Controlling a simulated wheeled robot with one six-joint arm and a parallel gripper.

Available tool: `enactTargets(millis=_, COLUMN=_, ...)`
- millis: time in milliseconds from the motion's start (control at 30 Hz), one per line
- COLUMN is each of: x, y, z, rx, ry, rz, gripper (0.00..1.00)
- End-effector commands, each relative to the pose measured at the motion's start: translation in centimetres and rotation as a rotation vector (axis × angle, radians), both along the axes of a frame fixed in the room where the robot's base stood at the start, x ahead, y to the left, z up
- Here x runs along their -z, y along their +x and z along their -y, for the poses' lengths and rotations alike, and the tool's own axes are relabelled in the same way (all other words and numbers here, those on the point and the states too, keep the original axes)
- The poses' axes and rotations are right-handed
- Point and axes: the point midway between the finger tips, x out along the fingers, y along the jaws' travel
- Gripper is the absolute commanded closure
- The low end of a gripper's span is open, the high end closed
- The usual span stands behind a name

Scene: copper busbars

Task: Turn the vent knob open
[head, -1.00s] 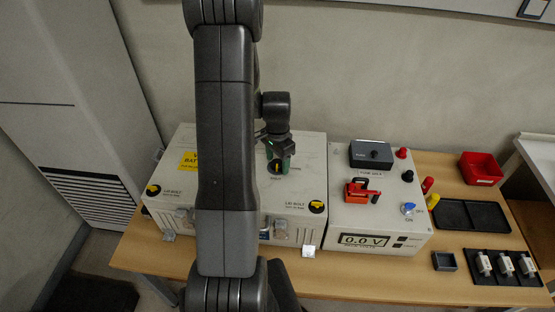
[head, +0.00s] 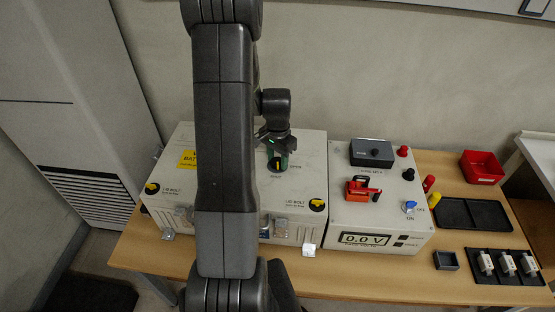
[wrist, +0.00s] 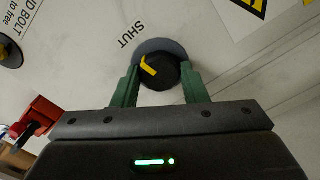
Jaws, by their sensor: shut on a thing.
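The vent knob is round and black with a yellow pointer. It sits on the lid of the white box (head: 240,190), and in the wrist view the knob (wrist: 160,76) has a grey disc behind it. There the yellow mark points up and left, toward the printed word SHUT (wrist: 131,34). My gripper (wrist: 158,88) has its green fingers on either side of the knob, shut on it. In the head view the gripper (head: 279,157) comes down on the knob (head: 277,165) from behind.
Yellow-and-black lid bolts (head: 317,204) sit at the box's front corners. To the right stands a meter unit (head: 380,222) with a red clamp-like part (head: 362,190) and a blue switch (head: 410,206). A black tray (head: 470,214) and a red bin (head: 481,168) lie further right.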

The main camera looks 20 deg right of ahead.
Motion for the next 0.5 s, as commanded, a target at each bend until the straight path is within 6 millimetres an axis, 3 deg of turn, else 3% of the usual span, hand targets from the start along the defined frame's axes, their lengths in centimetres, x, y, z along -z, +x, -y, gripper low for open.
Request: enactTargets(millis=500, x=0.13, y=0.05, z=0.02, rx=-0.479, ry=0.0, rz=0.002, gripper=0.83)
